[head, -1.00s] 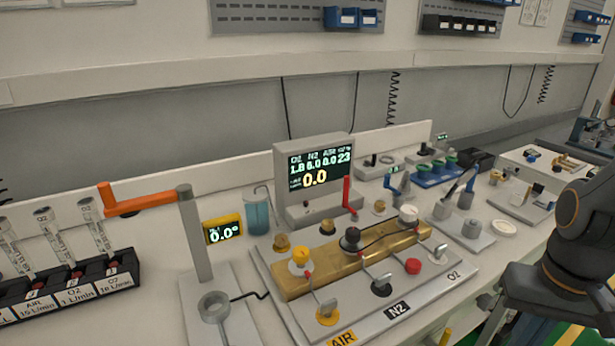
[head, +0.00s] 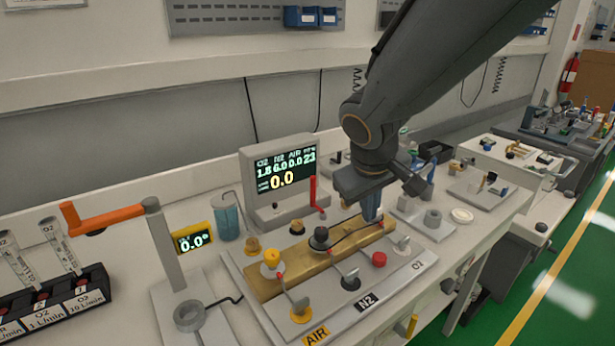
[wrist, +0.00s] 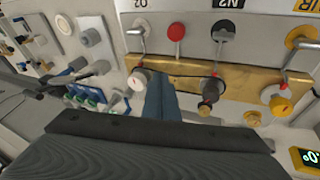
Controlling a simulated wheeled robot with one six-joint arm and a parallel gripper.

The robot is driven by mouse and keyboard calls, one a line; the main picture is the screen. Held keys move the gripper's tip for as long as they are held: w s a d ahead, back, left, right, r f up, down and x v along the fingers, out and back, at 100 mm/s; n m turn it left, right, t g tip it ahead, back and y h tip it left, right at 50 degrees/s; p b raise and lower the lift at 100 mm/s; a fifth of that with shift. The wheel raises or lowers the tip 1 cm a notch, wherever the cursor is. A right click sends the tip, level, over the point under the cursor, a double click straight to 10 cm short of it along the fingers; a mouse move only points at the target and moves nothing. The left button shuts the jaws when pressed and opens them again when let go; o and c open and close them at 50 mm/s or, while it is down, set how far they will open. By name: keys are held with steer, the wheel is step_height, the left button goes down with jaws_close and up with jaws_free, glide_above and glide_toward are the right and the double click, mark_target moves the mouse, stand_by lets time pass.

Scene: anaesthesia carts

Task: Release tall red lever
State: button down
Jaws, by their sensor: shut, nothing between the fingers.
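The tall red lever (head: 313,192) stands upright at the right front of the grey display unit (head: 279,175), whose large reading is 0.0. My gripper (head: 373,213) points down over the right end of the brass block (head: 330,262), to the right of the lever and apart from it. Its fingers are together and empty. In the wrist view the shut fingers (wrist: 163,100) hang beside the brass block (wrist: 180,70). I cannot make out the lever in the wrist view; the gripper body covers much of the lower part.
Knobs and small levers stand along the block, including a red knob (head: 379,259) and a yellow one (head: 271,257). An orange-armed post (head: 104,217) stands at the left. A blue beaker (head: 226,222) is behind the block. The green floor (head: 560,270) at right is clear.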

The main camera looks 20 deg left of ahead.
steer(key=a+r+n+t+y, duration=0.2)
steer(key=a+r, duration=0.5)
steer(key=a, duration=0.8)
steer(key=shift+a+n+p, duration=0.4)
steer(key=shift+n+p, duration=0.05)
steer(key=shift+n, duration=0.35)
steer(key=w+f+p, duration=0.2)
steer(key=w+f, duration=0.6)
steer(key=w, duration=0.1)
steer(key=shift+w+d+p, duration=0.2)
steer(key=shift+p, duration=0.1)
